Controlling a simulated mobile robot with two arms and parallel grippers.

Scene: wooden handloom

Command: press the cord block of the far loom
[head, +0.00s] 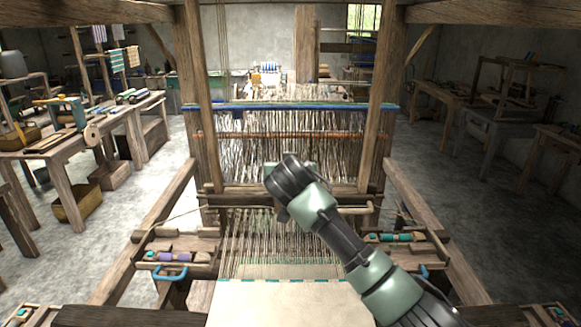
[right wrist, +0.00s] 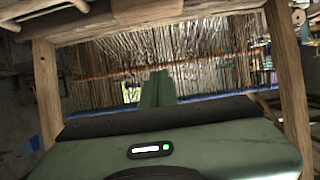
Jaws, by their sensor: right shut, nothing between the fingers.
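The near wooden loom fills the middle of the head view, with its hanging heddle threads (head: 250,150) between two upright posts. My right arm reaches in from the lower right, and its wrist covers part of these threads. In the right wrist view my right gripper (right wrist: 157,88) has its green fingers together, with nothing between them, in front of the heddle threads (right wrist: 190,60). Another loom or frame with pale threads (head: 300,92) stands farther back in the head view. I cannot make out a cord block on it. My left gripper is not in view.
A blue bar (head: 350,106) crosses the loom above the threads. Pale cloth (head: 280,305) lies at the front. Shuttles (head: 175,257) rest on the left side shelf. A workbench with tools (head: 70,145) stands left. Bare floor (head: 420,155) shows on the right.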

